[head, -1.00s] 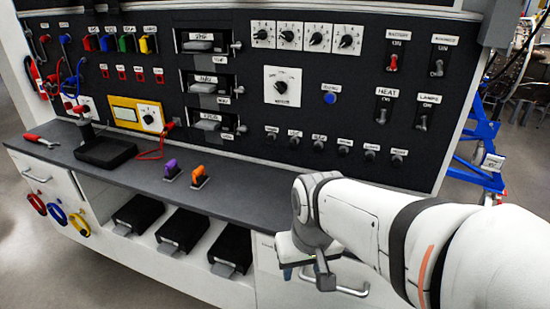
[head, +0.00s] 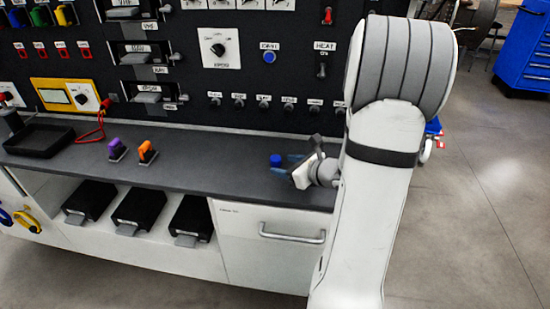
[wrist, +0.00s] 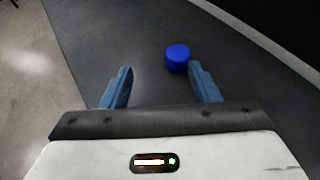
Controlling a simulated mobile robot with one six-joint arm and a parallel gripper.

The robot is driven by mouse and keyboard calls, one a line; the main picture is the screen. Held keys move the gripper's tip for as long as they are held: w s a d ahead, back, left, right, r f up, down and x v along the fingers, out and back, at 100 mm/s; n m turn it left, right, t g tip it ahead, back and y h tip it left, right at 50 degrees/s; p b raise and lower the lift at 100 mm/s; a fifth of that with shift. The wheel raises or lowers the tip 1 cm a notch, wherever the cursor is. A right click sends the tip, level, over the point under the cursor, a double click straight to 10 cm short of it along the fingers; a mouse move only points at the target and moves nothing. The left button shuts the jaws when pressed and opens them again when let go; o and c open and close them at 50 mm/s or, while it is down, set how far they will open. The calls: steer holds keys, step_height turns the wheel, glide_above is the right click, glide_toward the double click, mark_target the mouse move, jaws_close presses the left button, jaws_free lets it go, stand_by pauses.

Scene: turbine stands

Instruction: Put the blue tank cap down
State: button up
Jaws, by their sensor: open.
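The blue tank cap (head: 276,160) is a short blue cylinder standing on the dark grey counter (head: 235,182), near its right part. It also shows in the wrist view (wrist: 177,57), just ahead of the fingertips and nearer the right finger. My gripper (head: 286,164) is low over the counter, just right of the cap. Its two blue fingers are apart with nothing between them, as the wrist view (wrist: 160,68) shows. Whether the right finger touches the cap is hard to tell.
Purple (head: 117,149) and orange (head: 147,151) handled pieces stand on the counter to the left, by a black tray (head: 40,140). The black switch panel (head: 200,70) rises behind. The counter's front edge is close. Bare counter lies left of the cap.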

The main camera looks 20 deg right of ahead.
mark_target(279, 160)
steer(key=shift+w+d+f+m+h, duration=0.1)
steer(key=shift+d+f+m+h, duration=0.2)
steer(key=shift+d+m, duration=0.35)
steer(key=shift+w+d+f, duration=0.1)
steer(key=shift+w+d, duration=0.05)
steer(key=shift+w, duration=0.15)
steer(key=x, duration=0.7)
steer(key=shift+w+d+b, duration=0.1)
steer(key=shift+w+b, duration=0.05)
steer(key=shift+b, duration=0.2)
steer(key=shift+c, duration=0.4)
steer(key=c, duration=1)
steer(key=shift+c, duration=0.2)
